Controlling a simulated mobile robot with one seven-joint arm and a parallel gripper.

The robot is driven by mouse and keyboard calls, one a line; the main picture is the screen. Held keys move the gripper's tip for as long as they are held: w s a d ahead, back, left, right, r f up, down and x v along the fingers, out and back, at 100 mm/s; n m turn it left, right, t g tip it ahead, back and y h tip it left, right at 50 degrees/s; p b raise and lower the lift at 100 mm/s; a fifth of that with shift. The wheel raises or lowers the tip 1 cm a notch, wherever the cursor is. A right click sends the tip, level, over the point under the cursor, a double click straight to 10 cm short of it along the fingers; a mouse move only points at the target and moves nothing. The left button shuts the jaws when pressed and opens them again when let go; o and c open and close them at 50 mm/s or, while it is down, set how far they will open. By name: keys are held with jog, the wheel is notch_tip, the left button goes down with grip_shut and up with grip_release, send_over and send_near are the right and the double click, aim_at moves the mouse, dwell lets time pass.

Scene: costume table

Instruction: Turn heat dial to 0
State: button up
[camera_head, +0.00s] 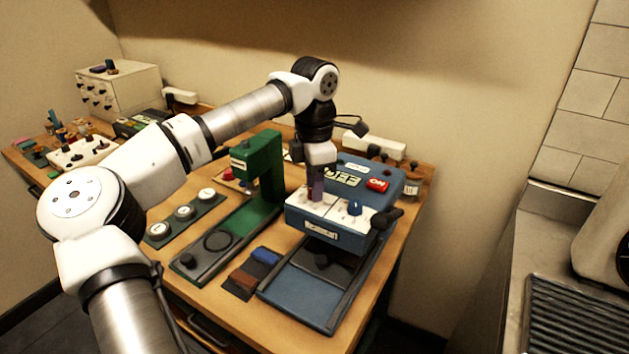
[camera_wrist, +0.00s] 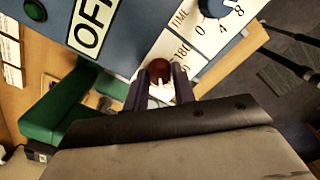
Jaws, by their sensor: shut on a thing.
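The heat press (camera_head: 330,228) is a blue machine with a white dial panel on its front top. My gripper (camera_head: 317,196) points down onto the left part of that panel. In the wrist view my gripper (camera_wrist: 160,90) has its two purple fingers closed around a dark red knob (camera_wrist: 158,69), which I take as the heat dial.
A red ON button (camera_head: 377,185) and a large OFF label (camera_wrist: 92,22) are on the press top. A dark handle (camera_head: 386,218) sticks out at the right. A green press (camera_head: 262,165) stands close on the left. Ink pads (camera_head: 240,280) lie in front.

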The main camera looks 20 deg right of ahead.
jog(key=m, duration=0.4)
jog(key=shift+r+m, duration=0.1)
jog(key=shift+m, duration=0.3)
dwell(0.4)
jog(key=o, duration=1)
notch_tip(320, 180, up, 14)
jog(key=b, duration=0.1)
jog(key=shift+b, duration=0.3)
